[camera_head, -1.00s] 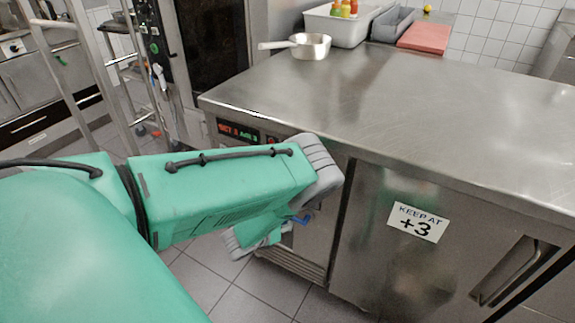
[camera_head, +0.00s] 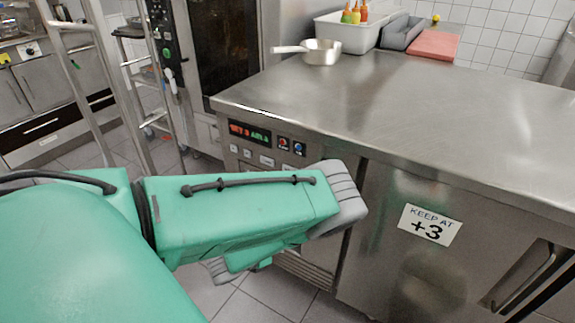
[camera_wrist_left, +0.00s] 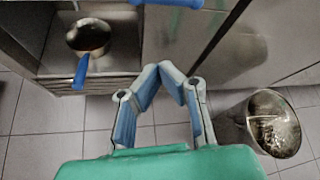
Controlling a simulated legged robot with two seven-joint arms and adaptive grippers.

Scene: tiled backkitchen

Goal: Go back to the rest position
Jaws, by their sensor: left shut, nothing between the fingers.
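My left arm (camera_head: 235,210) reaches in from the left in the head view, green with grey joints, in front of the steel counter and below its top. My right gripper shows in neither view.
The steel counter (camera_head: 400,100) fills the right, with a control panel and a "+3" label. A saucepan (camera_head: 322,52), a white bin (camera_head: 345,38) and a red board (camera_head: 435,45) stand on it. The wrist view shows a blue-handled pan (camera_wrist_left: 88,36) and a metal bucket (camera_wrist_left: 270,120).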

